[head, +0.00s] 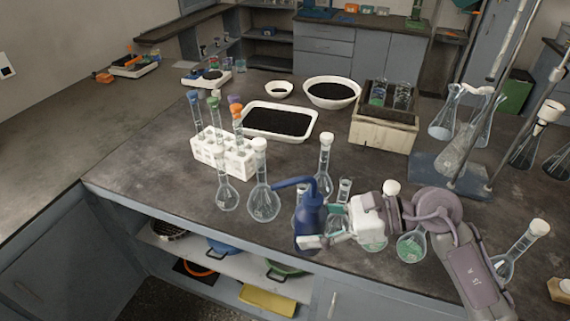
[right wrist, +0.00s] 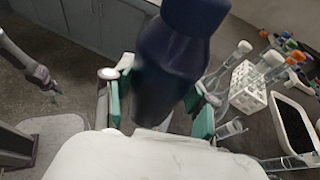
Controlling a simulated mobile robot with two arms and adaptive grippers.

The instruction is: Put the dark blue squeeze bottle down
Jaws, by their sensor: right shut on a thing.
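The dark blue squeeze bottle (head: 309,222) is near the front edge of the bench in the head view, its bent spout pointing left. My right gripper (head: 318,236) is shut on its body. In the right wrist view, the bottle (right wrist: 175,70) sits between the green-padded fingers of the right gripper (right wrist: 160,108). I cannot tell whether its base touches the bench (head: 160,170). My left gripper (right wrist: 45,80) shows small at the left of the right wrist view, away from the bottle; its jaws are too small to read.
Several glass flasks stand close around the bottle, including a white-stoppered flask (head: 263,195) at left and a green-filled flask (head: 411,246) at right. A white tube rack (head: 225,152) and a white tray (head: 281,137) lie behind. The bench is clear at its left end.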

